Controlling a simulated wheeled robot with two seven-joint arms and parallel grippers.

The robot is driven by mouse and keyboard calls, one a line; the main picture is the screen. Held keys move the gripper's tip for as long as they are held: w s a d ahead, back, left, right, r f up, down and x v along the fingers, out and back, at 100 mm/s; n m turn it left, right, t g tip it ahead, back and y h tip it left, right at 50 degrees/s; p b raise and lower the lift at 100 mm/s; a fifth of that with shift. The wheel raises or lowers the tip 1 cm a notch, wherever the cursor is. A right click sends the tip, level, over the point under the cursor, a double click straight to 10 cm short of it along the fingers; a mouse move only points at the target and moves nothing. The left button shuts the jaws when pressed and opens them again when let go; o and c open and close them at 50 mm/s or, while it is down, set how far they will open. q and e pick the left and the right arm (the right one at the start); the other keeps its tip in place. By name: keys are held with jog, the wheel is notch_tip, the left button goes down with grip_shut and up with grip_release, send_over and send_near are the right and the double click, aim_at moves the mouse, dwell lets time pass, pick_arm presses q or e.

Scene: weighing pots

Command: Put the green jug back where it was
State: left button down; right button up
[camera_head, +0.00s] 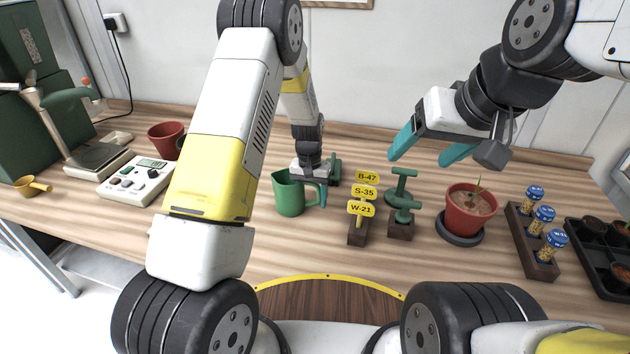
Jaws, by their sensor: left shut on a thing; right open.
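The green jug (288,194) is upright near the middle of the table, right of my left forearm. Its handle is on its right side. My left gripper (320,192) comes down from above and is shut on the jug at the handle side, with one teal finger showing there. I cannot tell whether the jug's base touches the table or hangs just above it. My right gripper (430,155) is open and empty, with its teal fingers apart, above the table behind the green stamps.
Yellow tags (361,208) on a wooden block and green stamps (402,202) stand right of the jug. Further right are a potted seedling (470,212), a vial rack (530,250) and a black tray (590,262). A scale (98,158), control box (137,182), terracotta pot (165,138) and yellow scoop (30,186) are left.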

pick_arm(q)
jog(key=shift+f, duration=0.1)
jog(key=shift+c, duration=2.4)
grip_release()
jog(key=r, duration=1.2)
jog(key=shift+a, duration=0.2)
jog(key=s+a+r+t+h, duration=0.1)
jog(key=s+a+r, duration=0.1)
jog(key=s+r, duration=0.45)
jog(key=s+a+r+t+h, duration=0.1)
jog(key=s+a+r+t, duration=0.15)
jog(key=r, duration=0.75)
jog(key=s+a+r+t, duration=0.1)
jog(key=s+a+r, duration=0.1)
jog(key=s, duration=0.7)
jog(key=s+a+r+n+t, duration=0.1)
jog(key=s+r, duration=0.4)
jog(key=s, duration=0.4)
jog(key=shift+s+a+n+t, duration=0.3)
jog(key=shift+a+t, duration=0.05)
